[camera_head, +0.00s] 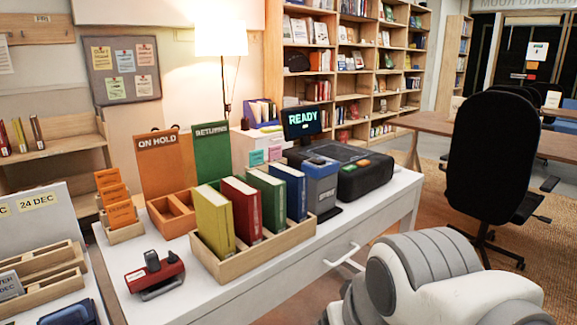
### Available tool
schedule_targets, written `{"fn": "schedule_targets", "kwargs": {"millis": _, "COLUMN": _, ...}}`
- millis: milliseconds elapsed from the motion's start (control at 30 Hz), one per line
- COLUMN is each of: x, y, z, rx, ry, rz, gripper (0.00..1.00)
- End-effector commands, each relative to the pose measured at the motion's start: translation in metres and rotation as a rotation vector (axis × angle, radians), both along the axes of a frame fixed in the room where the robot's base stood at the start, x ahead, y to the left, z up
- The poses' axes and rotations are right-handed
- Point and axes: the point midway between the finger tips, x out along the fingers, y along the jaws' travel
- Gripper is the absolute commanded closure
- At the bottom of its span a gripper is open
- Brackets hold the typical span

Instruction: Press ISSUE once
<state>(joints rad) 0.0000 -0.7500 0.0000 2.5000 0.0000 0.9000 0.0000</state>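A black box-shaped machine (365,182) stands on the white desk, right of the books. On its top near the front is a small coloured patch (356,163), green and orange, that looks like buttons; no ISSUE lettering is readable there. A dark screen (302,122) behind the machine shows READY in green. A grey-and-blue unit (320,184) stands just left of the machine. My gripper is not in view; only white and grey links of my arm show at the lower right, in front of the desk and apart from the machine.
A wooden crate (262,262) holds several upright books on the white desk (225,292). A red stamp-like device (155,272) lies at the front left. Orange and green ON HOLD and RETURNS holders stand behind. A black office chair (490,150) is at right.

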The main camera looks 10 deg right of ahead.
Motion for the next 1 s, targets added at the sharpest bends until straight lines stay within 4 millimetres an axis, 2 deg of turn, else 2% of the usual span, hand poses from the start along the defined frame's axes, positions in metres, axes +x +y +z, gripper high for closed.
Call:
{"fn": "schedule_targets", "kwargs": {"millis": 33, "x": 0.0, "y": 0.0, "z": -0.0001, "rx": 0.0, "ry": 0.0, "rz": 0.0, "gripper": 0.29}}
{"fn": "schedule_targets", "kwargs": {"millis": 67, "x": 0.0, "y": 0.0, "z": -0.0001, "rx": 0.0, "ry": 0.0, "rz": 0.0, "gripper": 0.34}}
{"fn": "schedule_targets", "kwargs": {"millis": 433, "x": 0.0, "y": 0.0, "z": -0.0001, "rx": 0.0, "ry": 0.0, "rz": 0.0, "gripper": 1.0}}
{"fn": "schedule_targets", "kwargs": {"millis": 1000, "x": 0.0, "y": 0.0, "z": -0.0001, "rx": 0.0, "ry": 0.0, "rz": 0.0, "gripper": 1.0}}
